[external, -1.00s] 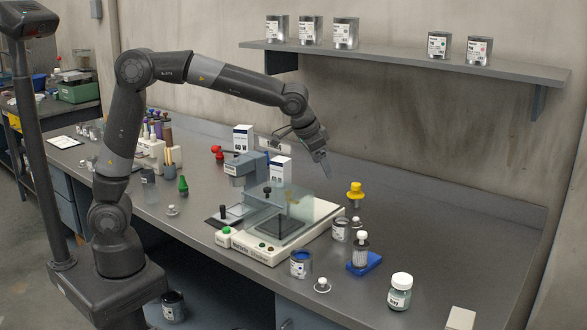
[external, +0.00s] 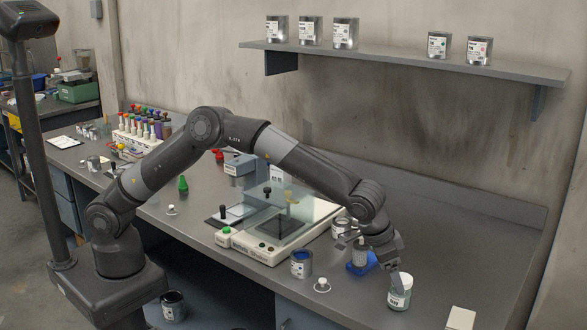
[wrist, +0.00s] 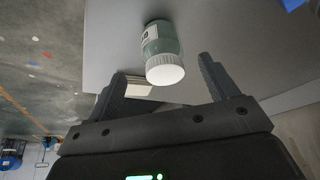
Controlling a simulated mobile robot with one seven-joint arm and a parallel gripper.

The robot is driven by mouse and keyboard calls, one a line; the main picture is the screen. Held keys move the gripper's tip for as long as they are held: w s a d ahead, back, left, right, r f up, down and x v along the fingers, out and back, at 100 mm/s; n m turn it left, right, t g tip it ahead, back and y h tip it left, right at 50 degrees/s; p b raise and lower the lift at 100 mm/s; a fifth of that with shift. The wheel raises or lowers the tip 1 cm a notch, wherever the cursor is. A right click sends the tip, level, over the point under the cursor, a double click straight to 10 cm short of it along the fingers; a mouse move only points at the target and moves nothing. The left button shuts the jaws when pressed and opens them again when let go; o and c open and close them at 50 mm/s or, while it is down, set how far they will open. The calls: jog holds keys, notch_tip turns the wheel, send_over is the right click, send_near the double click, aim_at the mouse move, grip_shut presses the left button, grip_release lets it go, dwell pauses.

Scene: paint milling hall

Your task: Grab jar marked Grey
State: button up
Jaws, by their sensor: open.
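A glass jar (external: 400,298) with grey-green contents, a pale label and a white lid stands upright near the bench's front right. Its label is too small to read surely. The wrist view shows the jar (wrist: 162,45) lid-first, centred ahead of and between my fingers. My gripper (external: 393,271) points down at the jar's top from the upper left, and partly hides its lid in the external view. The gripper also shows in the wrist view (wrist: 162,72); its two fingers are wide apart with nothing held between them.
A blue holder (external: 358,268) with a small bottle stands just left of my gripper. An open tin of blue paint (external: 301,264) and a glass-shielded machine (external: 262,249) lie farther left. A pale block (external: 461,318) lies right of the jar. The bench behind the jar is clear.

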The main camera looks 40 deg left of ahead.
aim_at(401, 303)
jog(key=x, duration=0.8)
jog(key=shift+w+a, duration=0.1)
jog(key=shift+w, duration=0.05)
jog(key=shift+c, duration=0.2)
jog(key=c, duration=1.1)
